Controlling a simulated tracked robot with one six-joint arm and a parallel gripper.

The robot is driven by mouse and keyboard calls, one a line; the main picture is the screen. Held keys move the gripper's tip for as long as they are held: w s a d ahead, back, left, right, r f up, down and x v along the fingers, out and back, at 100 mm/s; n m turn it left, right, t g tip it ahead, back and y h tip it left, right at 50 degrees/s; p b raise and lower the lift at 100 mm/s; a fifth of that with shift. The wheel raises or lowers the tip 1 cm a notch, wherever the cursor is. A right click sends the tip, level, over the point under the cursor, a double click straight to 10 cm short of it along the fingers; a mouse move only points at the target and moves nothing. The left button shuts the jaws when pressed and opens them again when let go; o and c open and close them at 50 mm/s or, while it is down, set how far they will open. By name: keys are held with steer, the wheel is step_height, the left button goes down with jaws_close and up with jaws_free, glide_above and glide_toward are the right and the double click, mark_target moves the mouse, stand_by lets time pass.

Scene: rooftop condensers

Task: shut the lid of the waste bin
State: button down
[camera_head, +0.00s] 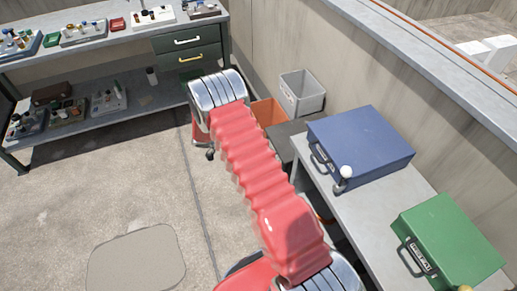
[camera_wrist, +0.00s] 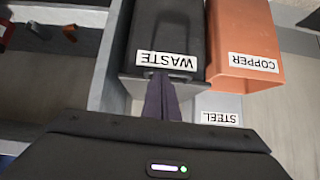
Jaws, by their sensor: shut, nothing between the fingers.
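The waste bin (camera_wrist: 190,25) shows in the wrist view as a dark box with an upside-down WASTE label on its front edge. A dark top covers it; I cannot tell whether the lid is fully down. In the head view its dark flat top (camera_head: 287,138) shows partly behind my red arm. My gripper (camera_wrist: 160,80) is shut and empty, its fingertips at the bin's front just below the label. I cannot tell whether they touch it. The gripper is not clearly visible in the head view.
An orange COPPER bin (camera_wrist: 243,38) stands right beside the waste bin. A STEEL label (camera_wrist: 220,119) shows below it. A grey bin (camera_head: 302,92) stands by the wall. A bench holds a blue case (camera_head: 362,145) and a green case (camera_head: 450,243). The floor at left is open.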

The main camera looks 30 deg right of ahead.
steer(key=a+f, duration=0.4)
steer(key=a, duration=0.2)
steer(key=shift+w+a, duration=0.35)
steer(key=shift+w, duration=0.1)
steer(key=s+a+r+n+g+y, duration=0.2)
steer(key=s+a+r+n+y, duration=0.15)
steer(key=s+n, duration=0.75)
steer(key=s+a+r+n+t+y, duration=0.2)
steer(key=s+r, duration=0.4)
steer(key=r, duration=0.8)
steer(key=s+a+r+n+t+y, duration=0.2)
steer(key=s+r, duration=0.5)
steer(key=r, duration=0.6)
steer(key=s+a+r+n+t+y, duration=0.2)
steer(key=s+r, duration=0.5)
steer(key=r, duration=0.7)
steer(key=shift+s+a+r+n+t, duration=0.3)
steer(key=shift+a+n+t, duration=0.6)
steer(key=shift+n+t, duration=0.4)
